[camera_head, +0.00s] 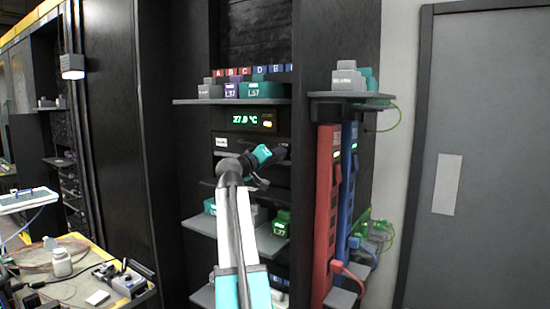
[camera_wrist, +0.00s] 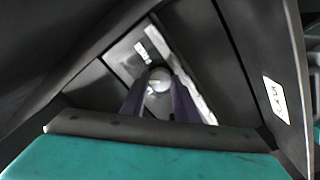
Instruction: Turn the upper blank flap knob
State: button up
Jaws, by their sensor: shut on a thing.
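The upper blank flap is a dark panel (camera_head: 240,143) with a small white label, just under the green temperature display in the head view. My gripper (camera_head: 282,151) is at the right end of this panel. In the wrist view, the fingers of my gripper (camera_wrist: 160,108) are shut on a round, pale knob (camera_wrist: 159,79), one finger on each side. The knob sits on a grey strip that looks tilted in this view. The knob is hidden behind my gripper in the head view, and its turn angle cannot be told.
A shelf (camera_head: 230,101) with grey, purple and teal blocks is above the display (camera_head: 250,120). A lower shelf (camera_head: 262,240) is behind my arm. Red (camera_head: 326,210) and blue (camera_head: 347,190) upright power strips stand to the right. A grey door (camera_head: 490,200) is at far right.

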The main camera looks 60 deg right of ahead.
jog(key=n+p, duration=0.2)
jog(key=n, duration=0.4)
jog(key=shift+d+r+n, duration=0.1)
jog(key=shift+r+n, duration=0.05)
jog(key=shift+n, duration=0.15)
dwell(0.3)
jog(key=o, duration=1.1)
jog(key=shift+d, duration=0.1)
jog(key=shift+c, duration=0.2)
jog(key=shift+f, duration=0.2)
jog(key=a+b, duration=0.3)
jog(key=a, duration=1.1)
